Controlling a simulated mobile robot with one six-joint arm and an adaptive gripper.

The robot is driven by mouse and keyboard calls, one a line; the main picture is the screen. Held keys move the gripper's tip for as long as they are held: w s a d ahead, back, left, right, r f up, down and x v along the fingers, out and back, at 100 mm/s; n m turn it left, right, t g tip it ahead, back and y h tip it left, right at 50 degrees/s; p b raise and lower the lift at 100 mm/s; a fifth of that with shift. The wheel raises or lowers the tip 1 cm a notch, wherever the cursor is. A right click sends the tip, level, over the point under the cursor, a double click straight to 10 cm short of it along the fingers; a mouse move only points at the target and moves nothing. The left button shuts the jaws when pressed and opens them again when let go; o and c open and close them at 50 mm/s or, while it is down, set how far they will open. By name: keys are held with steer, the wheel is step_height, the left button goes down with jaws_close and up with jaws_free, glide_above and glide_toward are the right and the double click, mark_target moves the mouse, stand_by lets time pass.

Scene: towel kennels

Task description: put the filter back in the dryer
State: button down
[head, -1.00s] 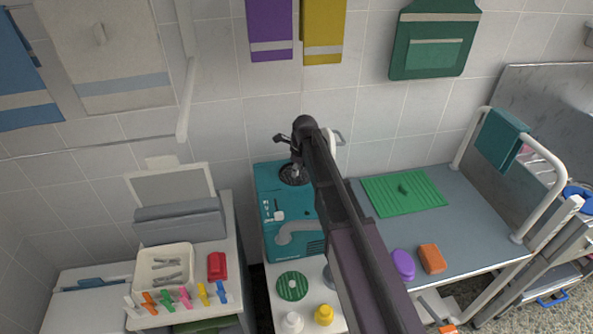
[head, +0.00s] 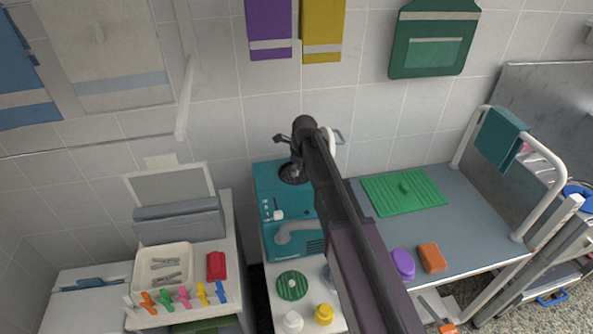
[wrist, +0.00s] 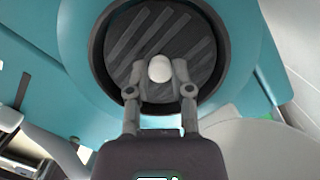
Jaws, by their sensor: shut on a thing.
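The teal dryer (head: 262,207) stands below the wall, with a dark round opening in its top. In the wrist view its teal body (wrist: 230,70) surrounds a dark ring (wrist: 98,55). Inside the ring's outline is the filter (wrist: 150,32), a dark grey disc with lighter diagonal slats and a white knob (wrist: 160,68). My gripper (wrist: 160,80) is shut on the knob. In the head view my gripper (head: 292,160) is over the opening, partly hidden by my arm. I cannot tell whether the disc is fully seated.
A green striped disc with a pale knob (head: 292,286) lies in front of the dryer, near a white bottle (head: 292,321) and a yellow bottle (head: 324,314). At left are a tray of clips (head: 145,272) and a red item (head: 216,266). A table with a green mat (head: 425,195) is at right.

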steer(key=shift+f, duration=0.2)
stand_by(0.3)
steer(key=shift+a, duration=0.1)
steer(key=shift+c, duration=2.2)
jaws_free()
steer(key=shift+r, duration=0.2)
step_height(320, 180, up, 11)
steer(key=p, duration=1.1)
steer(key=shift+r, duration=0.15)
